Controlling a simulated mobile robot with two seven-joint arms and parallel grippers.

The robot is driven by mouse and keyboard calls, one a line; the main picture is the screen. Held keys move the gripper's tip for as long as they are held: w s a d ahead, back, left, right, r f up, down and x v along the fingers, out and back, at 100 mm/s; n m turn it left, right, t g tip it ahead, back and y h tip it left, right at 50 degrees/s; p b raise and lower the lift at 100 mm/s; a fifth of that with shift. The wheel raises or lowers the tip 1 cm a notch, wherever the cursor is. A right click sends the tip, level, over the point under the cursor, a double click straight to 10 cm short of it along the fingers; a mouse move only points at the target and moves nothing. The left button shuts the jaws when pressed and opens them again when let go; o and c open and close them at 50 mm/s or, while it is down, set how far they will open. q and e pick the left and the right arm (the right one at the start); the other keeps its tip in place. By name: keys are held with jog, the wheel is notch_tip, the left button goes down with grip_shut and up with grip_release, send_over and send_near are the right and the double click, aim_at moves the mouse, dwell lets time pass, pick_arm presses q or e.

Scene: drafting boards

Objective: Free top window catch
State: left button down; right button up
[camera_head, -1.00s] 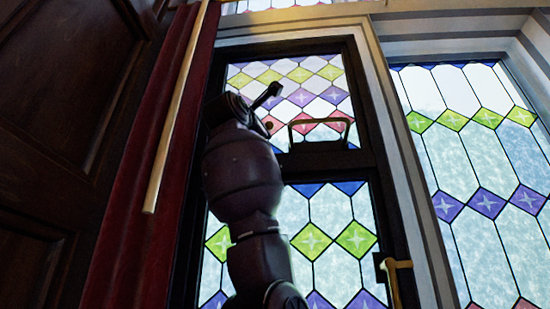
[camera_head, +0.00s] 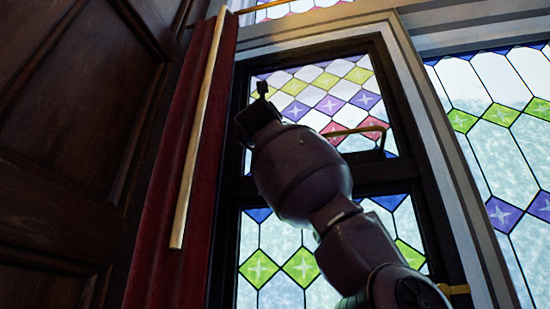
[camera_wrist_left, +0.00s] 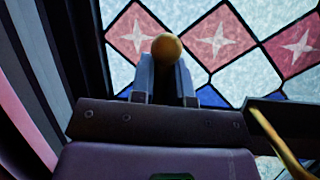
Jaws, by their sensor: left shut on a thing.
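The top window (camera_head: 330,95) has coloured diamond panes in a dark frame. A brass bail handle (camera_head: 372,129) sits on its lower rail and also shows at the lower right of the left wrist view (camera_wrist_left: 282,142). In the left wrist view a round brass knob (camera_wrist_left: 167,47), seemingly the catch, sits at the fingertips of my left gripper (camera_wrist_left: 165,72), which is shut on it. In the head view my left gripper (camera_head: 261,92) is in front of the top window's left side, and my arm hides the knob. My right gripper is out of view.
A red curtain (camera_head: 165,200) and a pale pole (camera_head: 198,140) hang left of the window, beside dark wood panelling (camera_head: 70,120). A lower window (camera_head: 285,235) lies beneath, with a brass handle (camera_head: 458,289) at its right. Another stained-glass window (camera_head: 490,100) is at the right.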

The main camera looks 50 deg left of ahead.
pick_arm(q)
jog(key=shift+s+a+n+g+y, duration=0.1)
jog(key=shift+a+n+g+y, duration=0.1)
jog(key=shift+n, duration=0.35)
jog(key=shift+s+a+n+g+y, duration=0.1)
jog(key=shift+a+n+g+y, duration=0.1)
jog(key=shift+n, duration=0.35)
jog(key=c, duration=1.4)
grip_release()
jog(key=b+v, duration=0.2)
jog(key=v, duration=0.5)
jog(key=shift+d, duration=0.25)
jog(key=shift+s+f, duration=0.1)
jog(key=shift+s, duration=0.05)
